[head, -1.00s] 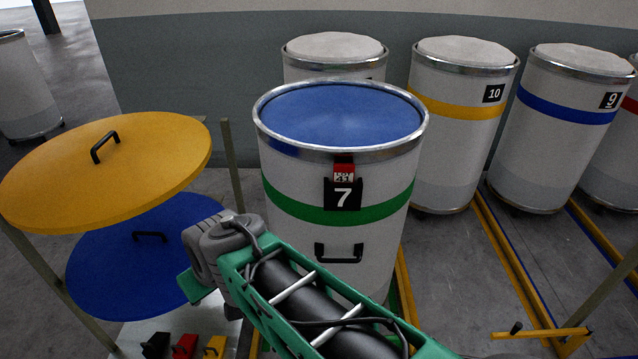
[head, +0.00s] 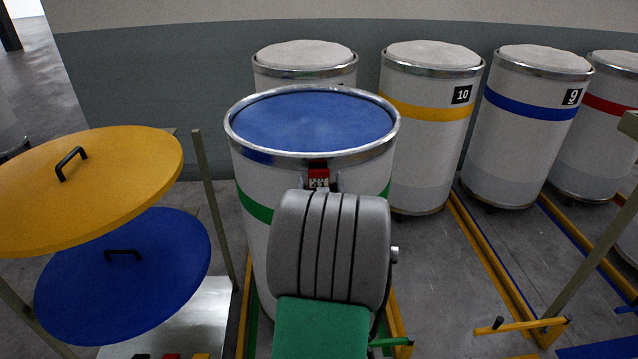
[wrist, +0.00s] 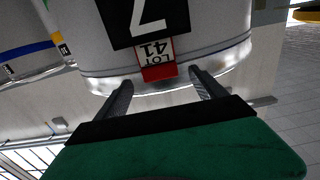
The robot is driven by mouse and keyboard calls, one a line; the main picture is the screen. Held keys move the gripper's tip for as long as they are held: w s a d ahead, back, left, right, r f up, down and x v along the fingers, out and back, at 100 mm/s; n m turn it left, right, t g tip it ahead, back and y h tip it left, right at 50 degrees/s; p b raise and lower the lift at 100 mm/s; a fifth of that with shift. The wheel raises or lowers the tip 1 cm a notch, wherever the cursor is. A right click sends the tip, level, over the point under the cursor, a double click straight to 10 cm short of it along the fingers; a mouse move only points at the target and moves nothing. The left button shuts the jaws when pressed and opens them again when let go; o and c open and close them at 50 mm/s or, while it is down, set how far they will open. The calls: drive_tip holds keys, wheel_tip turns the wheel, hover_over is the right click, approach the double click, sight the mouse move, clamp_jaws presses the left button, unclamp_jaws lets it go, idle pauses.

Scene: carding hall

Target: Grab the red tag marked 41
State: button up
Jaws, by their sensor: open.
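The red tag marked 41 (head: 318,176) hangs at the front rim of the white can (head: 257,232) with a blue top and green band. In the wrist view the tag (wrist: 158,62) reads "LOT 41" upside down, with a red end toward my gripper. My gripper (wrist: 162,84) is open, with one finger on each side of the tag's red end. I cannot tell whether either finger touches the can. The black plate with 7 (wrist: 145,20) shows beside the tag.
A yellow lid (head: 95,185) and a blue lid (head: 125,270) sit on a stand at the left. Other white cans, marked 10 (head: 430,150) and 9 (head: 525,140), stand behind to the right. Yellow and blue floor rails run between them.

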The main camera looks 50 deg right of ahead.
drive_tip(key=shift+x, duration=1.15)
drive_tip(key=shift+c, duration=0.3)
clamp_jaws()
